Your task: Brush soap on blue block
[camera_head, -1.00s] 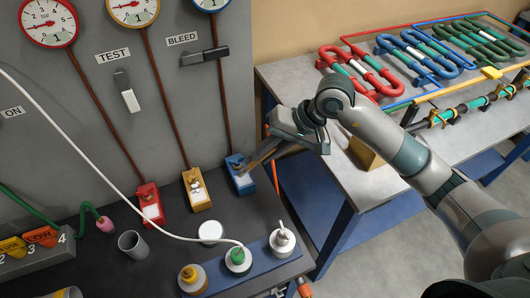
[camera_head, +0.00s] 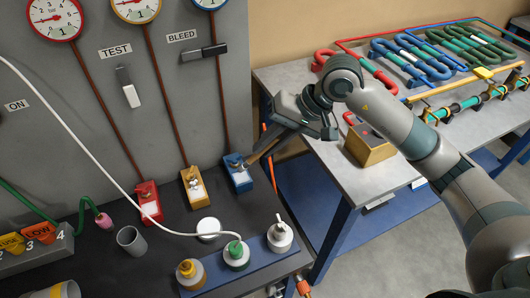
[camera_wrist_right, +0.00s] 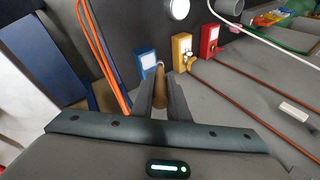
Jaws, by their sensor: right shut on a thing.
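The blue block (camera_head: 239,181), with a white label on its front, stands on the dark bench against the grey panel. A fitting on its top joins a brown pipe. My right gripper (camera_head: 279,137) is shut on a brush (camera_head: 257,156) with a wooden handle. The brush points down and left, its tip at the top of the blue block; I cannot tell whether it touches. In the right wrist view the brush (camera_wrist_right: 160,88) sits between the fingers, with the blue block (camera_wrist_right: 146,60) just beyond. A white round dish (camera_head: 208,227) lies on the bench; its contents are unclear. My left gripper is out of view.
A yellow block (camera_head: 194,188) and red block (camera_head: 149,203) stand left of the blue one. Several bottles stand on a blue strip (camera_head: 262,262) in front. A grey cup (camera_head: 131,240) is at left. The right table (camera_head: 345,185) bears coils and a gold box (camera_head: 370,148).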

